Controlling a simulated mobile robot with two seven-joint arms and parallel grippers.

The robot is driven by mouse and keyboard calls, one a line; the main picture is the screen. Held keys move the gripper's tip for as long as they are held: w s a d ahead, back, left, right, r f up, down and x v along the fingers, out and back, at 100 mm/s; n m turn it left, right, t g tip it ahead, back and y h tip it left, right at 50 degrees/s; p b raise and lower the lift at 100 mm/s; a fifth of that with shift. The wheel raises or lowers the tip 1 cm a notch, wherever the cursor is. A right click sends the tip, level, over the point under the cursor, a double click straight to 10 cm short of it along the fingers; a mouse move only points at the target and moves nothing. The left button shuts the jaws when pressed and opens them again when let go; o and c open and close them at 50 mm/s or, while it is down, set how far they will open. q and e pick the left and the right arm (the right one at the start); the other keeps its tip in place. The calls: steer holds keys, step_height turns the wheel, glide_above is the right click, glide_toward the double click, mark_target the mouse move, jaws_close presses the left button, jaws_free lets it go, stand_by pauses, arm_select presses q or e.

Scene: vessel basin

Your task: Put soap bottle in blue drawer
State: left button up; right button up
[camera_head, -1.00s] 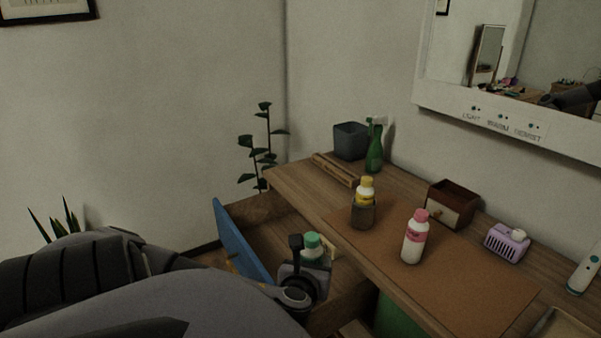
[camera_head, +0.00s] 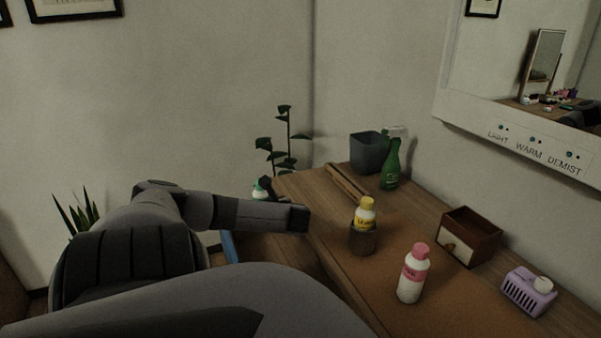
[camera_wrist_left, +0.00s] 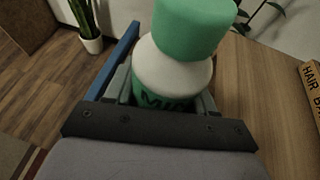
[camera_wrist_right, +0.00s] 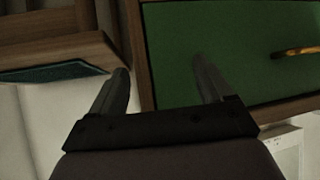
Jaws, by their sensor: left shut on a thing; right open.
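The soap bottle, white with a green cap (camera_head: 259,188) and a green label, is in my left gripper (camera_head: 268,190). In the left wrist view the white bottle shoulder (camera_wrist_left: 172,75) and green cap fill the middle, with the gripper shut around the body. The blue drawer front (camera_head: 230,247) shows as a sliver behind my left arm; its blue edge (camera_wrist_left: 113,62) runs left of the bottle in the left wrist view. The drawer's inside is mostly hidden. My right gripper (camera_wrist_right: 160,85) is open and empty, facing a green panel (camera_wrist_right: 230,45) with a yellow handle.
On the wooden table stand a yellow-capped bottle (camera_head: 366,212) in a cup, a pink-capped bottle (camera_head: 413,273), a small brown box (camera_head: 470,236), a purple holder (camera_head: 528,291), a green spray bottle (camera_head: 390,165) and a grey bin (camera_head: 367,151). A plant (camera_head: 285,140) stands behind.

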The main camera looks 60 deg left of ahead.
arm_select(q)
steer(key=shift+s+f+b, duration=0.1)
steer(key=shift+f+b, duration=2.9)
steer(key=shift+f, duration=6.75)
steer(key=shift+f, duration=0.1)
steer(key=o, duration=1.2)
steer(key=shift+r, duration=0.2)
steer(key=p+v, duration=0.3)
steer(key=v, duration=0.8)
steer(key=shift+d+r, duration=0.15)
steer(key=shift+d, duration=0.35)
